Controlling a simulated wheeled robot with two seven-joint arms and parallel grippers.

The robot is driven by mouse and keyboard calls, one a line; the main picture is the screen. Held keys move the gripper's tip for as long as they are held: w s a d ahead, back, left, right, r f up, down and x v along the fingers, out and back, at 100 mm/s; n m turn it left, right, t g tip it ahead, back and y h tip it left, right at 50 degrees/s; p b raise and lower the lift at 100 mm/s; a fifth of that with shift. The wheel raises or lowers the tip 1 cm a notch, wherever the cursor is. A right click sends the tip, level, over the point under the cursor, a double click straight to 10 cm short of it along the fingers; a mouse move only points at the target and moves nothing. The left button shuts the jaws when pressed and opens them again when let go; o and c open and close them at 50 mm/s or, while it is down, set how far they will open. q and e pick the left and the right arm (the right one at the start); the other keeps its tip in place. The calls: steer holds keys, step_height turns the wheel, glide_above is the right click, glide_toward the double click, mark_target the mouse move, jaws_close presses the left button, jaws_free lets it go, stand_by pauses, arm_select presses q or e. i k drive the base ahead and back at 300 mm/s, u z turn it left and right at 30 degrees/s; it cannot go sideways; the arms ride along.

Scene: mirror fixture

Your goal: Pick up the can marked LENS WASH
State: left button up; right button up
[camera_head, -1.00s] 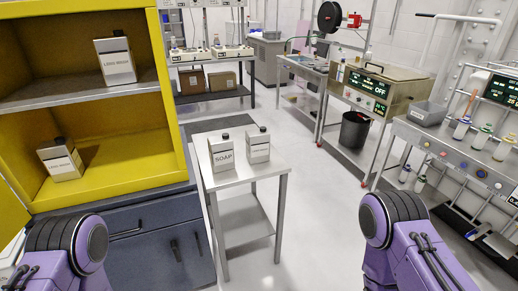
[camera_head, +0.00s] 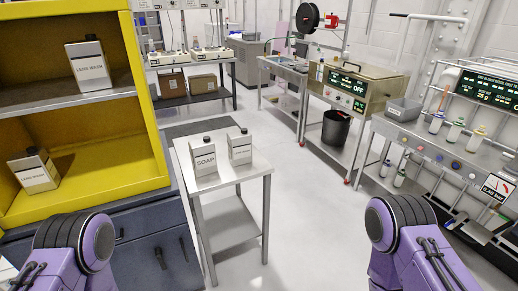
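A pale can with a dark cap (camera_head: 90,67), its label reading LENS WASH, stands on the upper shelf of the yellow cabinet. A second similar can (camera_head: 35,172) is in the lower compartment, tilted in the picture; its small label also seems to read LENS WASH. On the small metal table are a can marked SOAP (camera_head: 204,160) and, just right of it, another can (camera_head: 239,149) whose label is too small to read for certain. My purple arm links show at the lower left and lower right, away from all the cans. Neither gripper is in view.
The yellow cabinet (camera_head: 146,110) stands at the left above dark drawers (camera_head: 160,240). The small metal table (camera_head: 225,176) is beside it. A dark bin (camera_head: 337,130) and a long workbench (camera_head: 440,145) stand at the right. The pale floor (camera_head: 310,220) between table and bench is clear.

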mark_target(238, 142)
steer(key=z, duration=1.25)
steer(key=i, duration=3.35)
steer(key=u, duration=2.55)
